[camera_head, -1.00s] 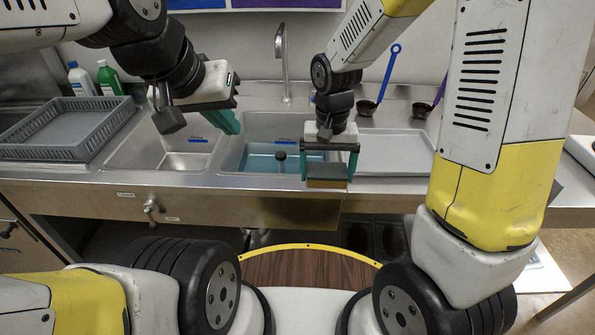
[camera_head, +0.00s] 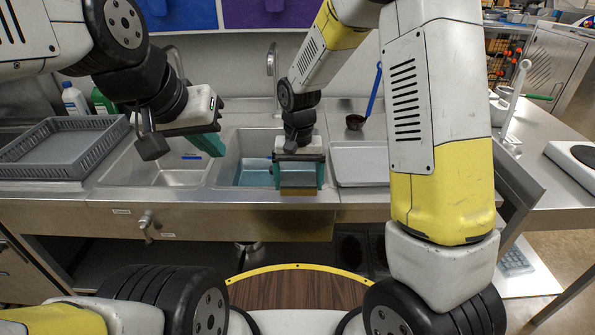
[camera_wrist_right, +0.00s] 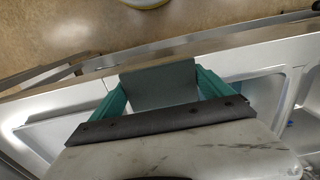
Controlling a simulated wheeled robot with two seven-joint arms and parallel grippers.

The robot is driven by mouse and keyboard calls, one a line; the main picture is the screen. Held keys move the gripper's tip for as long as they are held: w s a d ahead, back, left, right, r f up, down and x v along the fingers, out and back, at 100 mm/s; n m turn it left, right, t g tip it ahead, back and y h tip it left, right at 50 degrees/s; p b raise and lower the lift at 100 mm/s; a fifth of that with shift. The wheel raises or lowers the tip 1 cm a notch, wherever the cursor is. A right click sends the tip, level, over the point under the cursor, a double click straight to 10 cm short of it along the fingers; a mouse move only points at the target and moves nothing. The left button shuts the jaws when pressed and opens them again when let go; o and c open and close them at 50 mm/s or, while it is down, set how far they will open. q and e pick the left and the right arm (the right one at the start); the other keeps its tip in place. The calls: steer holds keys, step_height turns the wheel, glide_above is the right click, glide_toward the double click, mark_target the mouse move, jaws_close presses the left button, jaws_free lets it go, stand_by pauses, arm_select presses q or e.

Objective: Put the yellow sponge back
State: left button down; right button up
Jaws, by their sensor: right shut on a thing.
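The yellow sponge (camera_head: 298,191) shows as a brownish-yellow strip below my right gripper (camera_head: 298,182). The right gripper is shut on it, above the front rim of the right sink basin. In the right wrist view the sponge's grey-green face (camera_wrist_right: 160,86) fills the space between the two teal fingers of the right gripper (camera_wrist_right: 162,90).
The right basin (camera_head: 240,165) has a bluish floor. A grey tray (camera_head: 362,165) lies to its right, with a blue-handled ladle (camera_head: 374,92) behind. A grey rack (camera_head: 60,150) and bottles (camera_head: 75,100) stand left. A tall faucet (camera_head: 271,70) rises behind the basin.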

mark_target(298, 186)
steer(key=shift+w+a+f, duration=0.1)
steer(key=shift+w+a, duration=0.05)
steer(key=shift+w, duration=0.9)
step_height(298, 186, down, 4)
steer(key=shift+r, duration=0.2)
steer(key=o, duration=0.9)
